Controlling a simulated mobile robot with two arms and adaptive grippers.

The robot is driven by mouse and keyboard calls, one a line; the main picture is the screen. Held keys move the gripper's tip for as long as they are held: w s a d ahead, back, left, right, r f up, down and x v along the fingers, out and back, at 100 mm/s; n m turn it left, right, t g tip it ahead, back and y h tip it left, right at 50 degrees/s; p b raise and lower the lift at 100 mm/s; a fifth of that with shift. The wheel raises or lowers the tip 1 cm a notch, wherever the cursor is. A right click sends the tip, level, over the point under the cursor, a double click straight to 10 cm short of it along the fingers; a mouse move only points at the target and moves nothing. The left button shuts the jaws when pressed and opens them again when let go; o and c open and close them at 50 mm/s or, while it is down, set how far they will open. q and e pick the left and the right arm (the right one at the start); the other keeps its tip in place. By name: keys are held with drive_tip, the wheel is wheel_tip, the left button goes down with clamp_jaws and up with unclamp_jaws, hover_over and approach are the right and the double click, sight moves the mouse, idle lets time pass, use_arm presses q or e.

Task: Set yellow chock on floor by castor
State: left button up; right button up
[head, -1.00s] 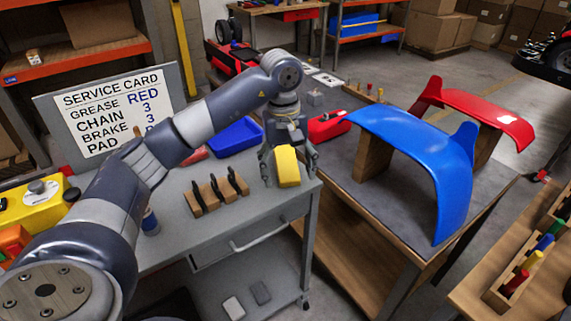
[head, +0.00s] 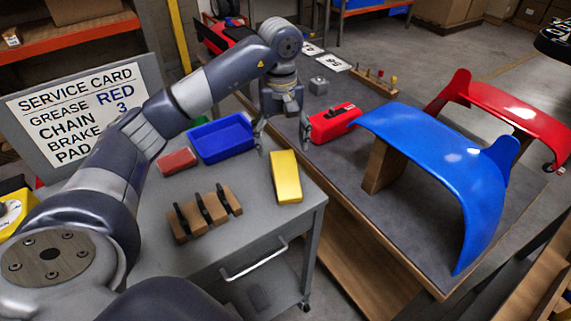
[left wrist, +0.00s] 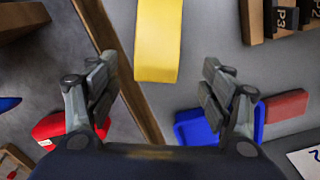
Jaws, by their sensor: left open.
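The yellow chock (head: 286,177) lies on the grey top of the cart (head: 250,215), near its right edge. My left gripper (head: 284,138) is open and empty, just beyond the chock in the head view and apart from it. In the left wrist view the gripper (left wrist: 158,95) has its fingers spread wide, with the yellow chock (left wrist: 158,40) ahead of the gap between them. A castor (head: 305,306) shows under the cart's near right leg, partly cut off by the picture's lower edge. My right gripper is not in view.
A wooden block with black parts (head: 207,216), a blue bin (head: 221,138) and a red block (head: 177,161) share the cart top. A bench with a red box (head: 333,122) and a blue fender (head: 445,155) stands close on the right. The cart's drawer handle (head: 254,262) sticks out.

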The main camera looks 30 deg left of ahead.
sight(284, 164)
use_arm(q)
drive_tip(key=f, duration=0.2)
drive_tip(key=s+f, duration=0.1)
drive_tip(key=shift+s+d+f, duration=0.1)
drive_tip(key=shift+d+f, duration=0.25)
drive_tip(key=shift+d, duration=0.05)
drive_tip(key=shift+f+p, duration=0.4)
drive_tip(key=f, duration=0.1)
drive_tip(key=f+p, duration=0.1)
drive_tip(key=f, duration=0.2)
drive_tip(key=shift+w+d+f, duration=0.15)
drive_tip(key=shift+w+d, duration=0.05)
drive_tip(key=shift+w, duration=0.05)
drive_tip(key=shift+f, duration=0.25)
drive_tip(key=c, duration=1.6)
drive_tip(key=shift+r, duration=0.1)
clamp_jaws()
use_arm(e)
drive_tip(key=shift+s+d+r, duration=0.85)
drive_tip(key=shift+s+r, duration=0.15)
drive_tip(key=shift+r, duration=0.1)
